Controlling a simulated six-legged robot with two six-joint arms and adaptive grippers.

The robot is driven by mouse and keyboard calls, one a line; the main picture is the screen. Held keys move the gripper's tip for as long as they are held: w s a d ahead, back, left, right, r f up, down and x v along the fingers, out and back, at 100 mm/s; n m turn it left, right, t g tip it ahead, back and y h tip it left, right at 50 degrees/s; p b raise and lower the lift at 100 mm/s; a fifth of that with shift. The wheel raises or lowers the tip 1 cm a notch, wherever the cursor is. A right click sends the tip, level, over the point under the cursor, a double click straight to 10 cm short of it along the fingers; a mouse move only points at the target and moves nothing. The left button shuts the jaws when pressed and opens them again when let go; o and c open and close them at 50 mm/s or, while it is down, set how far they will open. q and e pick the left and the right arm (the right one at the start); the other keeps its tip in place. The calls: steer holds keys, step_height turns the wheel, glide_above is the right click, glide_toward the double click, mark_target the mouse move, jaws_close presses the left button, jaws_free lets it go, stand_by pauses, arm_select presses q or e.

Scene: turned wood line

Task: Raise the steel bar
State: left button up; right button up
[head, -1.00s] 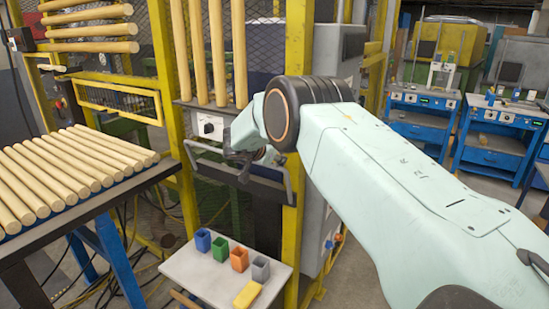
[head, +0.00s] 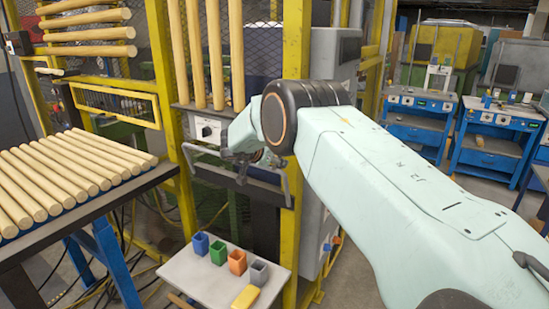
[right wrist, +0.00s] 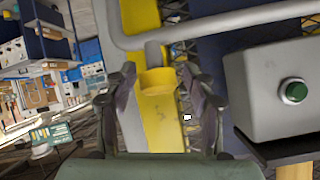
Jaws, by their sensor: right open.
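The steel bar (head: 205,151) is a grey bent tube on the front of the yellow-framed machine, below the switch box. In the right wrist view the bar (right wrist: 235,20) crosses the top of the picture, beyond the fingertips. My right gripper (right wrist: 158,78) is open, with nothing between its fingers. The bar appears apart from the fingers. In the head view my right gripper (head: 243,169) is close to the bar, and my forearm and wrist hide part of the machine behind. My left gripper is not in view.
A grey box with a green button (right wrist: 293,91) stands close right of my right gripper. A yellow post (head: 296,120) is beside my wrist. Below, a small table (head: 190,282) holds coloured bins and a yellow block. Wooden rods (head: 75,170) lie on a rack at left.

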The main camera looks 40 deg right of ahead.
steer(key=shift+a, duration=0.1)
steer(key=shift+s+a+r, duration=0.1)
steer(key=shift+a+r, duration=0.1)
steer(key=shift+a, duration=0.1)
steer(key=v, duration=1.1)
steer(key=shift+a, duration=0.1)
